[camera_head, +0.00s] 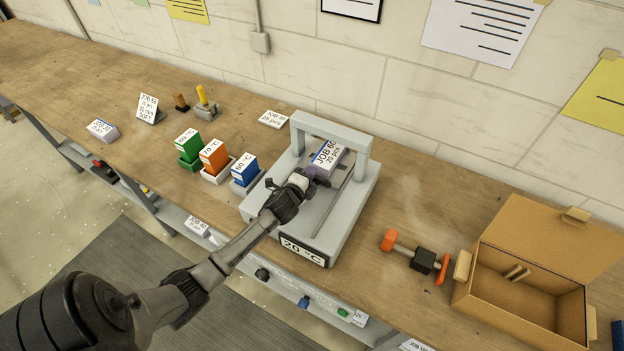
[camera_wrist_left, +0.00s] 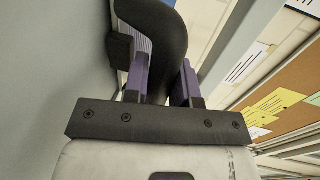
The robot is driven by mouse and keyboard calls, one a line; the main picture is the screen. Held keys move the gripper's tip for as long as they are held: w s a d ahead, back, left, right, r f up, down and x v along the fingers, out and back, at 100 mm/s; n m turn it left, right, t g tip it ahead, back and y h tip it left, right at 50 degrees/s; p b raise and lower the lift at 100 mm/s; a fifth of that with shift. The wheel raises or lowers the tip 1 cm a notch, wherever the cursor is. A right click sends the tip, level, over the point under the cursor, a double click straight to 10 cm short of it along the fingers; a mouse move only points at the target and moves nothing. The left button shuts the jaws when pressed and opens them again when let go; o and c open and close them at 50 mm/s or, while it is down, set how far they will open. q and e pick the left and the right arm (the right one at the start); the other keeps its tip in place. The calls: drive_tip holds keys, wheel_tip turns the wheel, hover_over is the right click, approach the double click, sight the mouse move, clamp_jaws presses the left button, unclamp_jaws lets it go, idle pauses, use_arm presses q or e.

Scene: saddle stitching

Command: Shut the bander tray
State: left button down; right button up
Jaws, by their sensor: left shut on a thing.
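The bander is a grey machine with an arch (camera_head: 345,134) and a "20 °C" display (camera_head: 303,251) on its front. A banded-size stack labelled "JOB 60 20 pcs" (camera_head: 328,154) lies on its bed under the arch. My left gripper (camera_head: 318,177) reaches over the bed, just in front of the stack. In the left wrist view its purple fingers (camera_wrist_left: 160,80) are closed on a black rounded piece (camera_wrist_left: 165,40), seemingly the tray's handle. The stack's page edges (camera_wrist_left: 141,46) show behind it. The tray's own outline is hard to make out. My right gripper is out of view.
Green (camera_head: 188,148), orange (camera_head: 214,157) and blue (camera_head: 244,171) temperature blocks stand left of the bander. An orange-ended tool (camera_head: 423,260) and an open cardboard box (camera_head: 512,307) are to the right.

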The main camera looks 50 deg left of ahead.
use_arm(q)
drive_tip(key=c, duration=1.3)
unclamp_jaws()
drive_tip(key=shift+a+f, duration=0.1)
drive_tip(key=shift+f, duration=0.1)
drive_tip(key=shift+o, duration=0.8)
drive_tip(key=shift+w+r, duration=0.15)
drive_tip(key=shift+w, duration=0.05)
drive_tip(key=shift+o, duration=1)
drive_tip(key=shift+s, duration=0.1)
drive_tip(key=v, duration=1.3)
drive_tip(key=shift+s+r, duration=0.2)
drive_tip(key=shift+s, duration=0.05)
